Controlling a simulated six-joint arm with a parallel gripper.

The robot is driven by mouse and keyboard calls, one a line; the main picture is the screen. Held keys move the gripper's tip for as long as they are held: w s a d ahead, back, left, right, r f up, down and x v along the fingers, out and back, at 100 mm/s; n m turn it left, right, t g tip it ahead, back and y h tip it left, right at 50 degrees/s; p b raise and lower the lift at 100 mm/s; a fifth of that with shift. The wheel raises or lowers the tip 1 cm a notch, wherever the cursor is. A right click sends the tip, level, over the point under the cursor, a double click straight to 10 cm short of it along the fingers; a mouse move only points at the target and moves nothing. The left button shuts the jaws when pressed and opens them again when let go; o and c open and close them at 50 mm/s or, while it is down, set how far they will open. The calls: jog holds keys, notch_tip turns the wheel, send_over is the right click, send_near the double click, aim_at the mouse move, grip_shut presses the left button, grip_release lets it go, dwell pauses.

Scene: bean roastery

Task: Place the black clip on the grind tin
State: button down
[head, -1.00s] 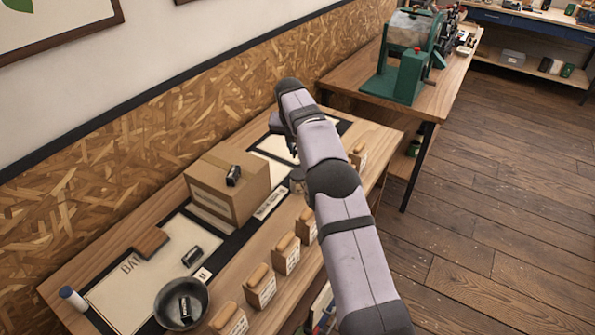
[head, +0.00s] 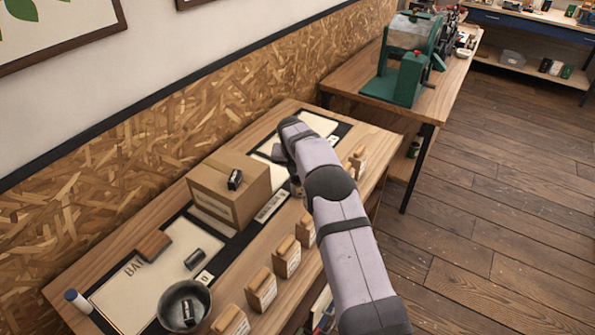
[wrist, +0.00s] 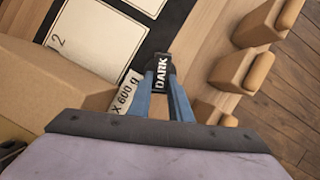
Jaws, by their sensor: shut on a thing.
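My gripper (wrist: 162,88) shows two blue fingers in the wrist view. They are shut on a black clip (wrist: 162,72) with a white "DARK" label. In the head view the fingers and the held clip are mostly hidden behind my arm. I cannot tell whether the clip touches the tin.
The cardboard box (head: 228,192) has a black piece (head: 235,180) on top and stands close left of my gripper. Several wood-topped bags (head: 261,289) line the front edge. A grey bowl (head: 172,311) holds another black piece. A green machine (head: 400,75) stands on the far table.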

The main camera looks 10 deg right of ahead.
jog(key=shift+f, duration=0.15)
jog(key=c, duration=1.6)
grip_release()
jog(key=b+v, duration=0.3)
jog(key=v, duration=0.9)
jog(key=shift+s, duration=0.2)
